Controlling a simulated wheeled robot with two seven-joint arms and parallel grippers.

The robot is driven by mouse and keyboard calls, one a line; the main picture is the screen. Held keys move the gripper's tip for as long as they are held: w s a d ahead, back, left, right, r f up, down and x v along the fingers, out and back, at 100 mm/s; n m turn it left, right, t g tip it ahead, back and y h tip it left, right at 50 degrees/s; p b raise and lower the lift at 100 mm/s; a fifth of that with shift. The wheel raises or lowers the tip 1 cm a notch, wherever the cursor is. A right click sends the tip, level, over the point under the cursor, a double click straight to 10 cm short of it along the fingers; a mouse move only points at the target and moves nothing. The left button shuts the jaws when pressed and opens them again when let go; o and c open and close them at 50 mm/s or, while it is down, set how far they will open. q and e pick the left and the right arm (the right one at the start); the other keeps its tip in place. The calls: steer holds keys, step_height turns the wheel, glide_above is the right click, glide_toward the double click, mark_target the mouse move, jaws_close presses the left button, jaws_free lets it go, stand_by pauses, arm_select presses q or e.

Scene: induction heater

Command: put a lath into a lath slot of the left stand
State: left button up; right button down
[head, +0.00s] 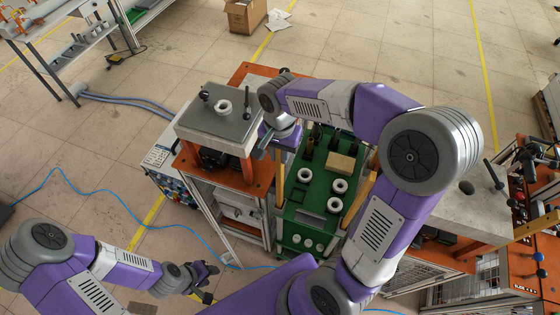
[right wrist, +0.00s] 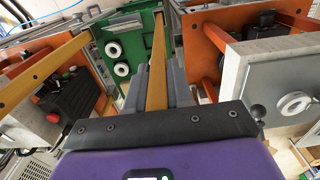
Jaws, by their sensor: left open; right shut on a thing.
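My right gripper (head: 268,145) is above the gap between the left stand and the green tray. In the right wrist view its fingers (right wrist: 160,92) are shut on a wooden lath (right wrist: 157,68). A lath (head: 280,183) also shows beneath that gripper in the head view. The left stand (head: 249,183) has an orange plate and a grey block (head: 213,128) on top; the block also shows in the right wrist view (right wrist: 250,80). I cannot make out its lath slots. My left gripper (head: 205,273) is open and empty at lower left, away from the stand.
The green tray (head: 309,222) holds several white rings and a wooden block (head: 340,164). Another lath (head: 358,202) lies along its right side. The right stand (head: 470,215) is partly behind my right arm. Blue hose crosses the floor at left.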

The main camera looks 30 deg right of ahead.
step_height(320, 180, up, 8)
steer(key=shift+r+p, duration=0.1)
steer(key=shift+p, duration=0.65)
step_height(320, 180, up, 6)
steer(key=p, duration=0.5)
steer(key=shift+r+p, duration=0.25)
steer(key=shift+p, duration=0.05)
steer(key=shift+f, duration=0.1)
